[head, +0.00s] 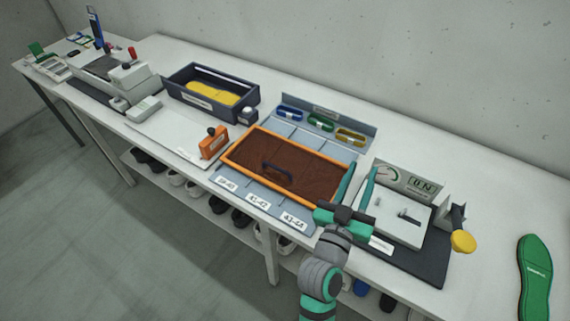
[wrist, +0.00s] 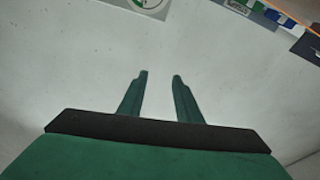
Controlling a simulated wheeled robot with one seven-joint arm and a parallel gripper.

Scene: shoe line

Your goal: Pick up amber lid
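The piece best matching the amber lid (head: 244,142) is a flat rectangular panel with an orange rim, a brown face and a dark curved handle (head: 277,173). It lies over the blue-grey compartment rack (head: 262,198) in the middle of the table. My gripper (head: 358,174) is raised with its two green fingers apart, just right of the lid's right edge in the head view. The fingers also show apart and empty in the wrist view (wrist: 160,76), over a plain pale surface. Nothing is between them.
A gauge device (head: 408,180) on a dark mat stands right of the rack, close to my gripper. An orange block (head: 213,142) stands left of the lid. A dark bin (head: 185,98) with yellow soles is behind it. A green sole (head: 535,270) lies far right.

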